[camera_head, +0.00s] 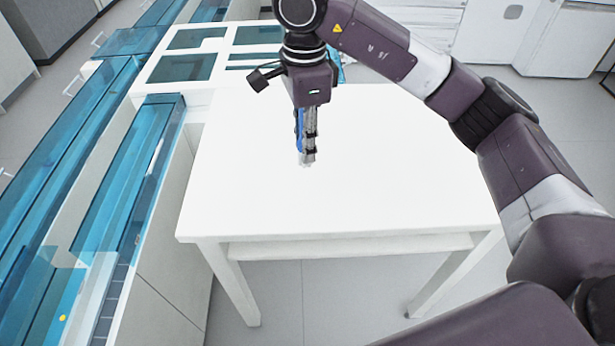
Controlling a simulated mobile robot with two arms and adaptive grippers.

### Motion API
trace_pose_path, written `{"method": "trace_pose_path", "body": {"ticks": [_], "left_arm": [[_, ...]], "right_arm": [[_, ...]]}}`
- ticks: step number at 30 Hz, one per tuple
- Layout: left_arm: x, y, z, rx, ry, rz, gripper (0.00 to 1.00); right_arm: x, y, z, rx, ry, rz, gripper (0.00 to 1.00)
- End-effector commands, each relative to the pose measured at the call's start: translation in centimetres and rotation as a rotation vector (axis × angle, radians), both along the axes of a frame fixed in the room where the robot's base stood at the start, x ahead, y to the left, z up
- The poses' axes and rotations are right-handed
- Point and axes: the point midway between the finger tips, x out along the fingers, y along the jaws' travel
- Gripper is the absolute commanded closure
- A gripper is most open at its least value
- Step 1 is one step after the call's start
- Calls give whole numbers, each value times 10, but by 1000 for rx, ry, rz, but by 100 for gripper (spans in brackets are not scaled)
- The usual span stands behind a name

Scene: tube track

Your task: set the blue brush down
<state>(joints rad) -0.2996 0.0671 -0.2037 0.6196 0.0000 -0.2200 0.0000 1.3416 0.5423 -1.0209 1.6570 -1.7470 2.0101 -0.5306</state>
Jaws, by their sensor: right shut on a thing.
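My right gripper (307,158) points straight down over the white table (400,180), near the middle of its top. It is shut on the blue brush (299,122), which shows only as a thin blue strip along the left side of the fingers. The rest of the brush is hidden behind the gripper. The fingertips are at or just above the table top; I cannot tell whether they touch it. My left gripper is not in view.
Blue transparent track covers (130,170) run along the left, beside the table. A white panel with dark blue windows (185,67) adjoins the table's far left. White cabinets (500,30) stand at the back. The table top is clear at the front and right.

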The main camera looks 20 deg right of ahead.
Motion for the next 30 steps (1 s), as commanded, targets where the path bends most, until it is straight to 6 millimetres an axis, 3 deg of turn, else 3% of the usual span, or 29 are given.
{"method": "trace_pose_path", "body": {"ticks": [9, 22, 30], "left_arm": [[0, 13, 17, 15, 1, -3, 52], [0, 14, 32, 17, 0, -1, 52], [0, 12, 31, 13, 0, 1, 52]], "right_arm": [[-1, 0, -63, 0, 3, 2, 100], [-1, 0, -112, 0, 1, 0, 100], [0, 1, -118, 1, -1, 2, 100]]}}
